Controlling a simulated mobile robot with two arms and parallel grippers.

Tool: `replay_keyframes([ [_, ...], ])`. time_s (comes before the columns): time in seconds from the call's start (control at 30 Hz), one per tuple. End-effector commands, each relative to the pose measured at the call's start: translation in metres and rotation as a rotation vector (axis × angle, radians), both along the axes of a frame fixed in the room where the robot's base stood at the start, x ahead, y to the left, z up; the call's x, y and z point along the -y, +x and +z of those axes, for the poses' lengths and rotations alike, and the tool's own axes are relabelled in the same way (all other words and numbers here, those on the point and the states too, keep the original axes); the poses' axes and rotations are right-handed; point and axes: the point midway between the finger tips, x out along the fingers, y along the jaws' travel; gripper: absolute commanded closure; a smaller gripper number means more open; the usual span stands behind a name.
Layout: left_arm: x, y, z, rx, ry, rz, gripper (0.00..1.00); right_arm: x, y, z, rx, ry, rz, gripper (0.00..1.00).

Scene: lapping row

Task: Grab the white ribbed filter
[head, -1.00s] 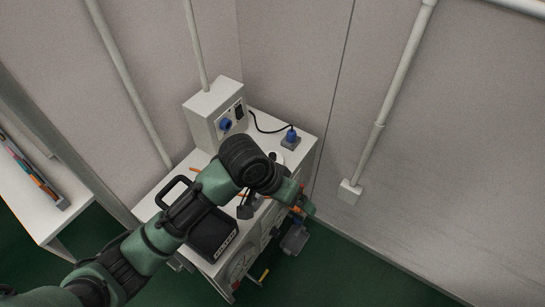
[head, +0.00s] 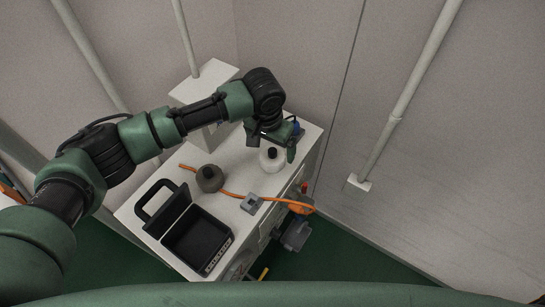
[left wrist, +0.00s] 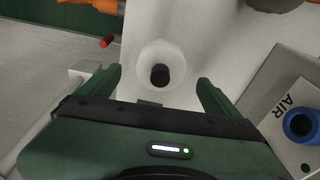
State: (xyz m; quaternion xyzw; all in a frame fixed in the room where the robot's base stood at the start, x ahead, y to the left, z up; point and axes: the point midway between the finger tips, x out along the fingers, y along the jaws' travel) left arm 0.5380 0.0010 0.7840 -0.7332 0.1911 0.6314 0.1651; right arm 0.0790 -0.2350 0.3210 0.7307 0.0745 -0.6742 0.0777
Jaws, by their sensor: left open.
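The white filter (head: 272,163) is a round white piece with a black top, standing near the right end of the white cabinet top. Its ribs are too small to make out. It also shows in the left wrist view (left wrist: 146,55) as a pale disc around a black centre. My left gripper (head: 274,147) is open and empty, close above or beside the filter; its exact height is unclear. In the left wrist view, my fingers (left wrist: 160,78) lie left and right of the filter, which is roughly centred near their tips. My right gripper is not in view.
The cabinet top (head: 232,175) also bears a dark round piece (head: 210,178), an orange cord (head: 230,192), a grey block (head: 251,203) and an open black case (head: 197,241). A grey box marked AIR (left wrist: 283,92) with a blue port is right in the wrist view.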

Motion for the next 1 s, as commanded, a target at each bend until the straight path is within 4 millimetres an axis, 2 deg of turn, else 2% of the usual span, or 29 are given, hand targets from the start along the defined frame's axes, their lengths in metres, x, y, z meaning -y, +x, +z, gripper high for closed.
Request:
replay_keyframes([
  [0.03,0.000,0.001,-0.008,-0.001,0.002,0.000,0.07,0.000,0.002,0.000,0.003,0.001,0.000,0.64],
  [0.17,0.002,0.003,-0.021,0.000,0.000,-0.002,0.07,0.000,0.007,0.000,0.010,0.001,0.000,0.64],
  [0.43,0.002,0.003,-0.023,0.001,-0.002,-0.002,0.07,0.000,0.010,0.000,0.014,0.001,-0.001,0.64],
  [0.67,0.002,0.003,-0.023,0.001,-0.001,-0.002,0.71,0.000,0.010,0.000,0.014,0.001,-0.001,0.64],
  [0.7,0.002,0.003,-0.023,0.001,-0.002,-0.002,0.74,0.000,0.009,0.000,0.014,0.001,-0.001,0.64],
  [1.0,0.002,0.003,-0.020,0.001,-0.002,-0.002,0.74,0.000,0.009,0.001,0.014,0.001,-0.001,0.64],
])
